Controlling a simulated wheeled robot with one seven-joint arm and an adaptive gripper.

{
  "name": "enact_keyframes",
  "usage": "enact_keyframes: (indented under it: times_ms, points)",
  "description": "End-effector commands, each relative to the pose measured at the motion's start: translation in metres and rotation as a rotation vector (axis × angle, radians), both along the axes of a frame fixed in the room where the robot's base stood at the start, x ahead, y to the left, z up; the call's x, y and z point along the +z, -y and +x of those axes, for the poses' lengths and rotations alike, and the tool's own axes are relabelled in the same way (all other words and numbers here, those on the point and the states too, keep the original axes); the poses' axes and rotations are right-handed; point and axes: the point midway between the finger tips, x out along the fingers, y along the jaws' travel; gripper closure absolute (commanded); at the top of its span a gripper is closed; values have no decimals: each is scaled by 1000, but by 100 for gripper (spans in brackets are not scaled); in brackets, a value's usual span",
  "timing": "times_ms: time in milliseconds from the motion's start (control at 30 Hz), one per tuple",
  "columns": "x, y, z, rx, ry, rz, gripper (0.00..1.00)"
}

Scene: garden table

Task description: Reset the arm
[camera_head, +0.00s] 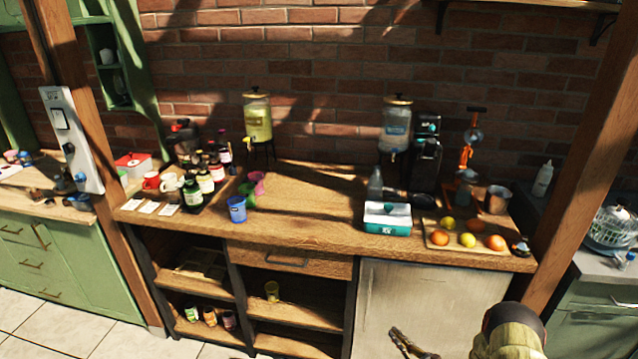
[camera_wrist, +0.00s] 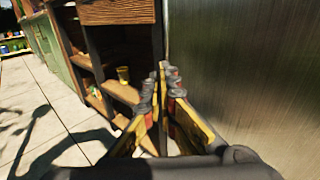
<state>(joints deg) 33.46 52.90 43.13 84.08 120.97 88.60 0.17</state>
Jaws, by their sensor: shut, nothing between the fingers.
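My gripper (camera_wrist: 168,72) is shut and empty in the wrist view, its fingertips together in front of the cabinet. In the head view my gripper (camera_head: 398,335) shows at the bottom, low in front of the metal door and below the counter top. My forearm shows to its right at the bottom edge. Nothing is held. Whether the fingers touch the cabinet front cannot be told.
The wooden counter (camera_head: 310,215) holds cups, bottles, two drink dispensers, a teal-and-white box (camera_head: 388,218) and a fruit board (camera_head: 440,240). A wooden post (camera_head: 590,150) stands right. Tiled floor lies left.

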Motion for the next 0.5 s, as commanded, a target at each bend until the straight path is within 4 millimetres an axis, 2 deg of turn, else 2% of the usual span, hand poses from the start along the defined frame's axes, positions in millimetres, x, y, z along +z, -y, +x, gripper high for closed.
enact_keyframes:
  times_ms: [133,233,367,500]
  points:
    - [-21,-37,-27,133,-76,-16,100]
    - [-31,-72,-62,278,-140,-31,100]
    - [-12,-105,-99,490,-169,-104,100]
    - [27,-132,-139,743,-164,-242,100]
